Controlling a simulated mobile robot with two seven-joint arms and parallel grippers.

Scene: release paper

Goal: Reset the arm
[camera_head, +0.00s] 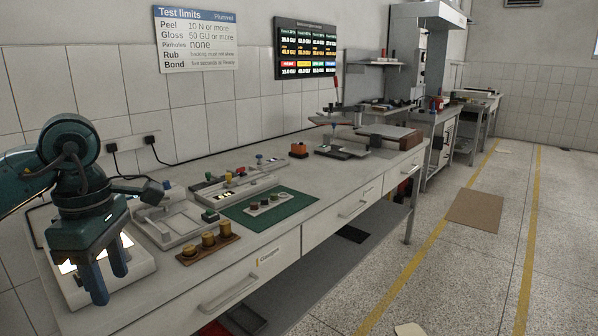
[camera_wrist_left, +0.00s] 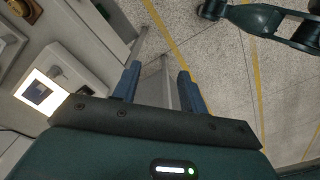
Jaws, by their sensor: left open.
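My left arm comes in from the left in the head view. Its left gripper (camera_head: 108,287) points down at the front left of the workbench (camera_head: 262,232), near a lit light box (camera_head: 137,262). The two blue fingers are apart with nothing between them. In the left wrist view the left gripper (camera_wrist_left: 158,72) is also open and empty, with floor behind the fingers. The lit panel (camera_wrist_left: 42,92) shows there left of the fingers. Dark arm links at the top right of that view look like my other arm. I cannot make out a right gripper.
A wooden block with brass weights (camera_head: 208,246), a grey tray device (camera_head: 174,222), a green mat (camera_head: 270,208) and an orange block (camera_head: 299,150) stand on the bench. A brown mat (camera_head: 475,210) lies on the floor. The floor right of the bench is mostly clear.

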